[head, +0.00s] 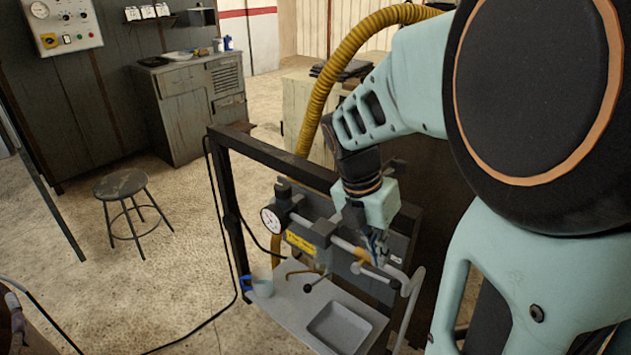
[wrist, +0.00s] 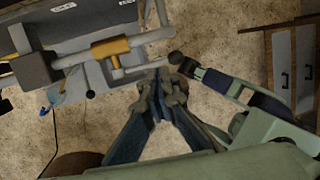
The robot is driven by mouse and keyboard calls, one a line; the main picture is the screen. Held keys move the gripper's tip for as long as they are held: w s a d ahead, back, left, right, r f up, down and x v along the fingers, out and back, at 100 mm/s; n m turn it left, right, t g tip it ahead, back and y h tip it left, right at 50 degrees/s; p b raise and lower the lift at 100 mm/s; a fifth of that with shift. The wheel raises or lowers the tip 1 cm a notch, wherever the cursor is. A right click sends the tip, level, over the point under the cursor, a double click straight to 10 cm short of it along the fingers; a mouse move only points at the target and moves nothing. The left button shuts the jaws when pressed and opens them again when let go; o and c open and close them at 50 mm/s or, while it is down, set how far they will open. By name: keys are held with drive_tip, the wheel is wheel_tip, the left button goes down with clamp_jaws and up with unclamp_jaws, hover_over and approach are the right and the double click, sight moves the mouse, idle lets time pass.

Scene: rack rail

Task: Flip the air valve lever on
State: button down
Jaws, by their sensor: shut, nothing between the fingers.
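A grey pipe rail (head: 340,243) crosses the rack, with a yellow valve body (wrist: 110,47) on it. A pale lever (wrist: 146,67) runs right from beside that body to a dark ball knob (wrist: 176,58). My gripper (head: 379,258) is at the right part of the rail in the head view. In the wrist view my gripper (wrist: 165,84) is shut and empty, its tips close by the knob; I cannot tell whether they touch. A second dark knob on a stem (head: 308,287) hangs lower left in the head view. The on/off marks are not readable.
A pressure gauge (head: 271,220) and yellow label (head: 301,242) are left of my gripper. The dark rack frame (head: 228,205) stands at the left. A stool (head: 121,186) and open floor lie beyond.

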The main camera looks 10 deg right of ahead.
sight(385, 281)
drive_tip(key=x, duration=0.4)
drive_tip(key=shift+d+f, duration=0.1)
drive_tip(key=shift+f, duration=0.3)
drive_tip(key=shift+s+d+f+t+y, duration=0.2)
drive_tip(key=shift+s+f+t+y, duration=0.1)
drive_tip(key=shift+f+t, duration=0.1)
drive_tip(key=shift+d+f, duration=0.1)
drive_tip(key=shift+f, duration=0.2)
